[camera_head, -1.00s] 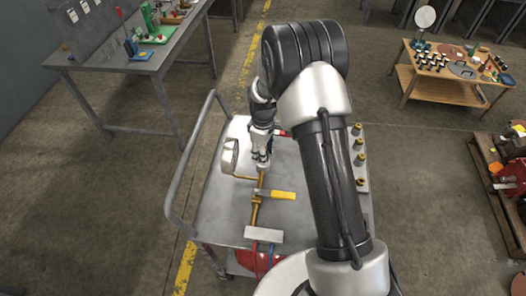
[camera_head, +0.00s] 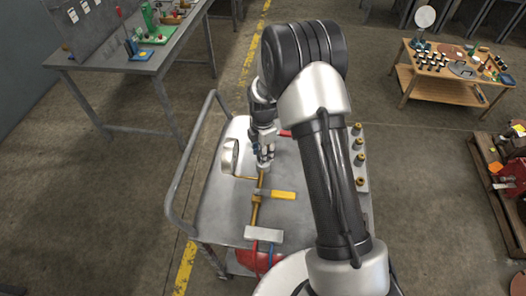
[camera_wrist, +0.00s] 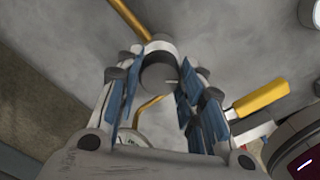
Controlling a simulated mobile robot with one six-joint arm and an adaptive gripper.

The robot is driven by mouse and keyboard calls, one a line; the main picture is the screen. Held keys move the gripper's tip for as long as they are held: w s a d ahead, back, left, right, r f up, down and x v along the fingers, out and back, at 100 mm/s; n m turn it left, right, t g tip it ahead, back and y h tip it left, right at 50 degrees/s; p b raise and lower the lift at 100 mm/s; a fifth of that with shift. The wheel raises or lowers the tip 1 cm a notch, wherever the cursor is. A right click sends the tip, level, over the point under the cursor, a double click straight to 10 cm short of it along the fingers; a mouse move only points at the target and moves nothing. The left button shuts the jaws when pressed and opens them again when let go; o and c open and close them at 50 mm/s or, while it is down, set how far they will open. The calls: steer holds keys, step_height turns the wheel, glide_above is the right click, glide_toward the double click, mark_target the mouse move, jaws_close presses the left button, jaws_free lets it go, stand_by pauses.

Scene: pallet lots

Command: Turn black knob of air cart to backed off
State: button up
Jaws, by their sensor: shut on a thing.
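The air cart (camera_head: 222,215) stands in front of me with a grey metal top. My gripper (camera_head: 263,164) points down over the middle of the cart top. In the wrist view, its blue-padded fingers (camera_wrist: 159,80) are shut on the dark grey-black knob (camera_wrist: 158,76), which sits between them. A lighter round body (camera_wrist: 160,47) is beside the knob, with brass pipe on either side. In the head view the fingers hide the knob. I cannot read its turned position.
A round gauge (camera_head: 230,156) stands close left of my gripper. A yellow-handled valve (camera_head: 282,195) is in front, on the brass pipe, before a white block (camera_head: 263,235) with red and blue hoses. Several brass-topped fittings (camera_head: 359,160) line the cart's right. A handrail (camera_head: 185,160) edges its left.

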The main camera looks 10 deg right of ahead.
steer(key=n, duration=0.4)
steer(key=shift+n, duration=2.2)
steer(key=o, duration=1.1)
steer(key=shift+c, duration=0.2)
step_height(320, 180, up, 12)
